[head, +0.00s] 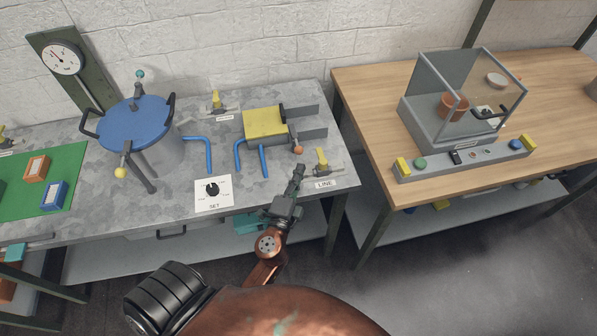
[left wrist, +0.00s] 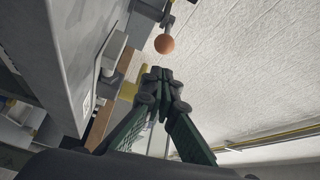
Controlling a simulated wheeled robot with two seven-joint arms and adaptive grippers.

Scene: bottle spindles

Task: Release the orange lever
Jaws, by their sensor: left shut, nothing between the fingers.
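The orange lever ends in a round orange knob (head: 298,150) at the front right of a grey device with a yellow top (head: 264,122) on the metal bench. In the left wrist view the orange knob (left wrist: 164,44) sits on a short grey stem just beyond my fingertips. My left gripper (head: 299,168) is shut and empty, just in front of the knob. In the left wrist view its fingertips (left wrist: 158,74) are together, with a small gap to the knob. My right gripper is not in view.
A yellow-handled valve (head: 321,157) with a LINE label stands close right of my left gripper. Blue pipes (head: 264,162) stand to the left. A SET dial (head: 212,190), a blue-lidded pot (head: 134,124) and a wooden table (head: 375,115) with a clear-walled box are farther away.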

